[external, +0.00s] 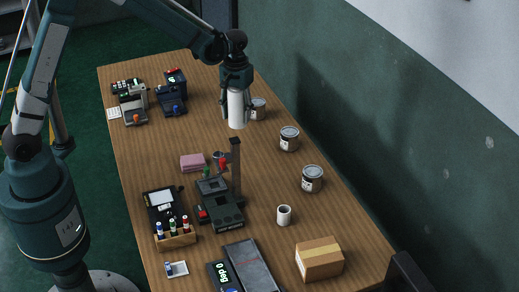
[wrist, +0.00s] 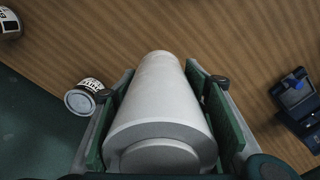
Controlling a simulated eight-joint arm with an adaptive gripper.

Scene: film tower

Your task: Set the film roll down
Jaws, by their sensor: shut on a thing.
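The film roll is a white cylinder (external: 237,107) that hangs upright under my gripper (external: 236,95) in the external view. In the wrist view the roll (wrist: 160,105) fills the middle, between the green finger pads of my gripper (wrist: 165,100). The fingers are shut on it from both sides. The roll appears to be above the wooden table (external: 180,75), over its far part. The gap between its lower end and the table is hard to judge.
A can (external: 258,109) stands close right of the roll; more cans (external: 289,138) (external: 312,179) line the right side. Dark devices (external: 171,97) stand left. A dark post (external: 236,168) rises mid-table. A carton (external: 319,258) and white cup (external: 284,215) are nearer. Bare wood lies left of the roll.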

